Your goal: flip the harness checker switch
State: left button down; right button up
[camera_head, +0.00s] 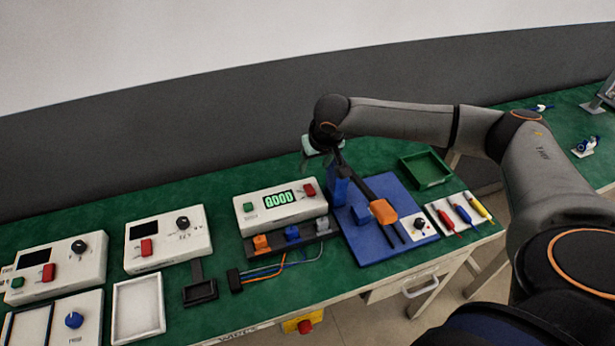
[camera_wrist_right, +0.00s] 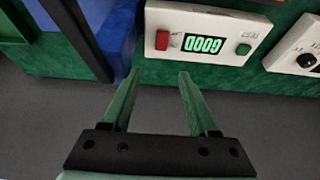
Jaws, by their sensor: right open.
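The harness checker (camera_head: 272,218) is a white box near the middle of the bench, with a lit green display (camera_head: 280,199), a green button (camera_head: 248,207) and a red switch (camera_head: 309,190). In the right wrist view the checker (camera_wrist_right: 225,58) appears upside down. Its display (camera_wrist_right: 203,44) reads GOOD, and its red switch (camera_wrist_right: 162,40) is just beyond the fingertips. My right gripper (camera_wrist_right: 158,76) is open and empty, with its green fingers apart. In the head view the right gripper (camera_head: 318,148) hangs above and behind the checker's right end, apart from it. My left gripper is out of view.
A blue fixture (camera_head: 375,245) with an upright post stands right of the checker, below my right arm. A dark connector holder (camera_head: 275,250) with orange and blue plugs sits in front. Other white units (camera_head: 168,240) stand left. A green tray (camera_head: 425,170) lies at the right.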

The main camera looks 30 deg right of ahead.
aim_at(307, 184)
jog(key=x, duration=1.1)
jog(key=shift+w+f, duration=0.2)
jog(key=shift+f, duration=0.1)
jog(key=shift+c, duration=0.2)
grip_shut()
